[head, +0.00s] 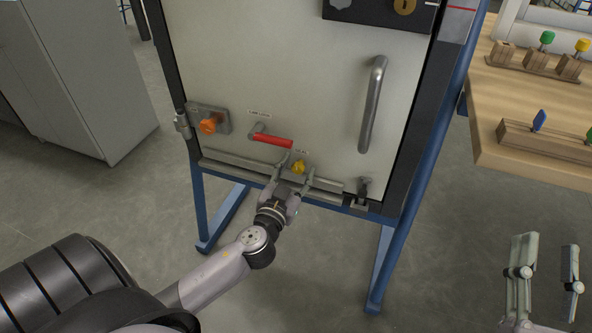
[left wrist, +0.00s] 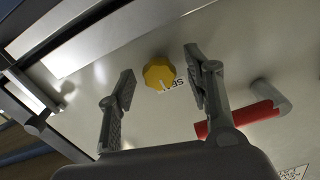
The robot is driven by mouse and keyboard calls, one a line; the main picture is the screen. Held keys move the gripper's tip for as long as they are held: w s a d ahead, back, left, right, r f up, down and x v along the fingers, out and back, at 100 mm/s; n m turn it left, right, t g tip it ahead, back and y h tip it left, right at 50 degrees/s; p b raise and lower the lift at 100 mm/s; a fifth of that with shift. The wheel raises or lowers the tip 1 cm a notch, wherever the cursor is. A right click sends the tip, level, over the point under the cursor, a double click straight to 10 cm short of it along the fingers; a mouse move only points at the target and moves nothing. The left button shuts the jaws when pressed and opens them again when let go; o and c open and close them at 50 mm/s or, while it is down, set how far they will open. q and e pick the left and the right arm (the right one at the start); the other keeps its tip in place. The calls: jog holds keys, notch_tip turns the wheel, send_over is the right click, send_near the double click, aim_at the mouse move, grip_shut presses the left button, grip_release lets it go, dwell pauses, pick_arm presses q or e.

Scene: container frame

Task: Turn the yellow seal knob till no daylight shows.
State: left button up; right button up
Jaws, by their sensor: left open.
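The yellow seal knob (head: 299,167) sits low on the pale front panel, to the right of the red lever. In the left wrist view the knob (left wrist: 159,74) has a white mark on its face and lettering beside it. My left gripper (head: 297,166) is open, with one finger on each side of the knob. In the left wrist view the left gripper (left wrist: 160,84) shows clear gaps between its fingers and the knob. My right gripper (head: 544,250) is open and empty at the lower right, away from the panel.
A red-handled lever (head: 272,141) is close to the left gripper. An orange knob (head: 208,125) is further left and a metal bar handle (head: 373,103) is at right. A metal strip (head: 240,171) runs along the panel's bottom. A wooden table (head: 530,100) with coloured keys stands right.

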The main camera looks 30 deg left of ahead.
pick_arm(q)
jog(key=shift+c, duration=0.6)
grip_shut()
